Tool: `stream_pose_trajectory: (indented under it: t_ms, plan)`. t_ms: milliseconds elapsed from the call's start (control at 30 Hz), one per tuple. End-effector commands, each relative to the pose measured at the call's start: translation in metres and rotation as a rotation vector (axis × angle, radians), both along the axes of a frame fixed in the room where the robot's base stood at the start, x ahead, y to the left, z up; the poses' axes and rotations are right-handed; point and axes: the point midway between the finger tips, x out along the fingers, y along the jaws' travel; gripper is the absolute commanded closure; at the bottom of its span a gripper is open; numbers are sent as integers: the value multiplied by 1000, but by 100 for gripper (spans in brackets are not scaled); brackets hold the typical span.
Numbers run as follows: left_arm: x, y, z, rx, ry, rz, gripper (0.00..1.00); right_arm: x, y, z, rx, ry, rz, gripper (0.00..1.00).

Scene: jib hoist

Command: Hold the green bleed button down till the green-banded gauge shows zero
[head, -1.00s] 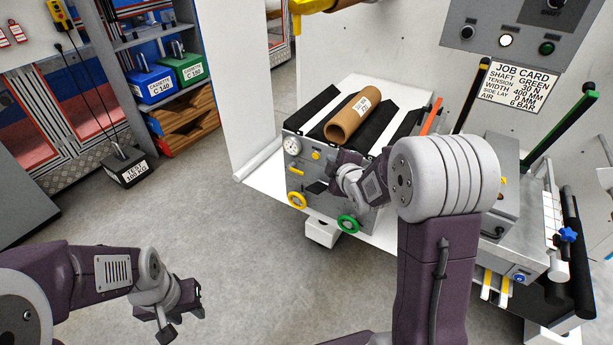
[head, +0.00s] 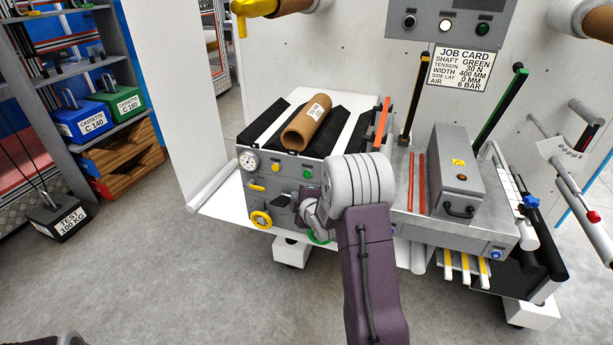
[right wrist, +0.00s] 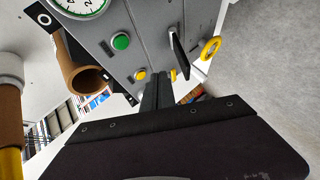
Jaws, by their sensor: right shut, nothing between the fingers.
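The green button (head: 307,173) sits on the front panel of the grey machine, and it also shows in the right wrist view (right wrist: 121,41). Nothing touches it there. A gauge with a green edge (right wrist: 80,6) is cut off by the top of the right wrist view; I cannot read its needle. In the head view my right arm hides part of the panel. My right gripper (right wrist: 158,82) is shut and empty, its tips in front of the panel, appearing below and right of the green button in the wrist view. My left gripper is out of view.
A white gauge (head: 249,161), a yellow button (head: 276,168) and a yellow handwheel (head: 261,220) are on the panel's left. A black handle (right wrist: 179,53) sticks out near my fingers. A cardboard core (head: 306,122) lies on top.

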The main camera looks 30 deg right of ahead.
Motion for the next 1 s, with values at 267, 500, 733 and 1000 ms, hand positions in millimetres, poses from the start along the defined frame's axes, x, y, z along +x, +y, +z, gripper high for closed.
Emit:
stream_pose_trajectory:
  t_ms: [267,500,733,1000]
  plan:
    - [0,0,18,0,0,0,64,25,-30,3,-1,1,-2,100]
    - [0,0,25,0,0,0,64,45,-53,1,-1,-1,0,100]
    - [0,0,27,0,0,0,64,53,-63,0,-1,-1,-1,100]
    - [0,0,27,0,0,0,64,54,-64,0,0,-1,0,100]
